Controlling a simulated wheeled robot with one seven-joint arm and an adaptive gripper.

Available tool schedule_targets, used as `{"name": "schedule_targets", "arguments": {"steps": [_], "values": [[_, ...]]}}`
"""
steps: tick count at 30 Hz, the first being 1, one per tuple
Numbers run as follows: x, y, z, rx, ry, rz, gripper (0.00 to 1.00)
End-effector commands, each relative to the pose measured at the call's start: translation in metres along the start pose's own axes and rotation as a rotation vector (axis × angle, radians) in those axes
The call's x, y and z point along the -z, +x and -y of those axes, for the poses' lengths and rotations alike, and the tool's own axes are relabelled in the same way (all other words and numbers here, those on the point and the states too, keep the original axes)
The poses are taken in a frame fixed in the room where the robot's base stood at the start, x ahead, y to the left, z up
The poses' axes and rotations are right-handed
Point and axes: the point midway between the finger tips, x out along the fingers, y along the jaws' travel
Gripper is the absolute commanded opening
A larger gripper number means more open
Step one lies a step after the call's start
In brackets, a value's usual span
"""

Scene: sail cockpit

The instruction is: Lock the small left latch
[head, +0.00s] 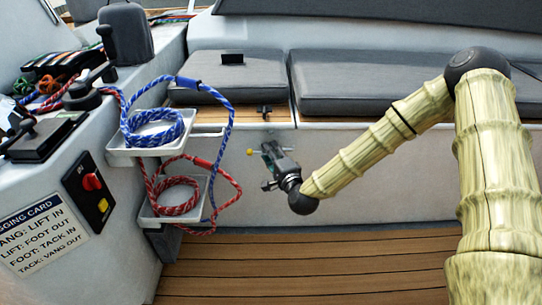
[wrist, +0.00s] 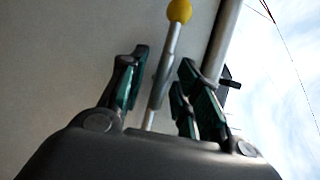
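A metal rod (wrist: 158,90) with a yellow ball on its end (wrist: 179,11) stands out in the wrist view. The yellow ball (head: 249,152) also shows in the head view, just left of my gripper, by the pale bench front. My gripper (head: 270,156) is low against that front. In the wrist view my gripper (wrist: 163,62) is open, with green-padded fingers on either side of the rod and gaps visible. A small black T-shaped fitting (head: 264,111) sits above, at the seat edge. I cannot tell which part is the small left latch; its mount is hidden.
Two white trays (head: 120,157) with coiled blue and red ropes (head: 176,194) stand left of my gripper, and rope hangs close by. Grey cushions (head: 335,84) lie on the bench. A panel with a red switch (head: 92,182) is at left. The wooden floor (head: 310,265) is clear.

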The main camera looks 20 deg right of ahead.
Motion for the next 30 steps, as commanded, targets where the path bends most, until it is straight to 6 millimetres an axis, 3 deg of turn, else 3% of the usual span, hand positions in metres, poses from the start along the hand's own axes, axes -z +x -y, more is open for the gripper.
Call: {"name": "schedule_targets", "arguments": {"steps": [9,15,30], "values": [[0.0,0.002,0.0,-0.001,0.0,0.0,0.32],[0.0,0.002,0.0,-0.001,0.0,0.0,0.0],[-0.012,0.006,0.002,-0.02,-0.041,0.016,0.0]]}}
